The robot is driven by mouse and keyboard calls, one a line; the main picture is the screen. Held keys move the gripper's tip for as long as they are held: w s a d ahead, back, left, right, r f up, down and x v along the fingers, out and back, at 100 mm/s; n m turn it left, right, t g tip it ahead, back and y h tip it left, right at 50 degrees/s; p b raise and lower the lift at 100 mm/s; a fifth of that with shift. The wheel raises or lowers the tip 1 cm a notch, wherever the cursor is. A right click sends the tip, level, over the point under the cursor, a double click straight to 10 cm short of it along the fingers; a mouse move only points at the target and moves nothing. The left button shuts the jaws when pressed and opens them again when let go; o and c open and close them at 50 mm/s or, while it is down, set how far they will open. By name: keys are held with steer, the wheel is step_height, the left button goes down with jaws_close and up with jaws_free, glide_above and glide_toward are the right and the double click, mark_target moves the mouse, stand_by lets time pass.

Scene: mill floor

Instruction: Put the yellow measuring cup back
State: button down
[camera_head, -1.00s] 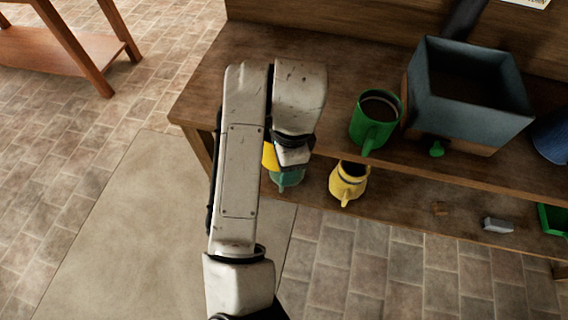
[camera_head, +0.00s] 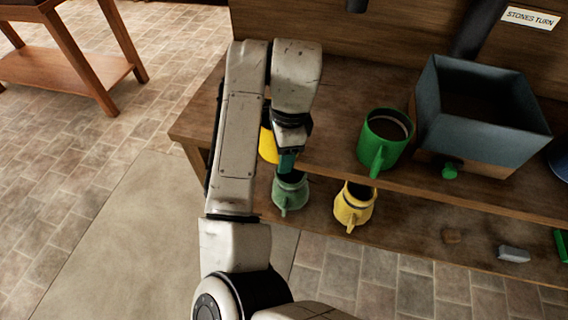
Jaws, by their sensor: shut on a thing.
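A yellow piece (camera_head: 267,145), which I take to be the yellow measuring cup, shows at the left of my gripper (camera_head: 287,163), by the bench's front left edge. My arm hides most of it. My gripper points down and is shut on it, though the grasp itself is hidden. The gripper's tip appears just above a green jug (camera_head: 290,192) on the lower shelf. A yellow jug (camera_head: 354,207) stands on that shelf to the right, apart from the gripper.
The wooden bench top (camera_head: 340,110) holds a green mug (camera_head: 384,140) with dark contents and a blue-grey hopper box (camera_head: 480,105). A wooden table (camera_head: 80,65) stands far left.

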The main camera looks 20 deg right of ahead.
steer(key=shift+w+d+f+b, duration=0.25)
steer(key=shift+w+b, duration=0.4)
steer(key=shift+w, duration=0.65)
steer(key=shift+w+d+f+b, duration=0.1)
steer(key=shift+w+d+b, duration=0.45)
steer(key=shift+w, duration=0.8)
steer(key=shift+w+d+f+b, duration=0.15)
steer(key=shift+w+b, duration=0.65)
steer(key=shift+w, duration=0.5)
steer(key=shift+f, duration=0.75)
steer(key=shift+c, duration=1.6)
jaws_free()
steer(key=shift+s, duration=0.1)
steer(key=shift+r, duration=0.15)
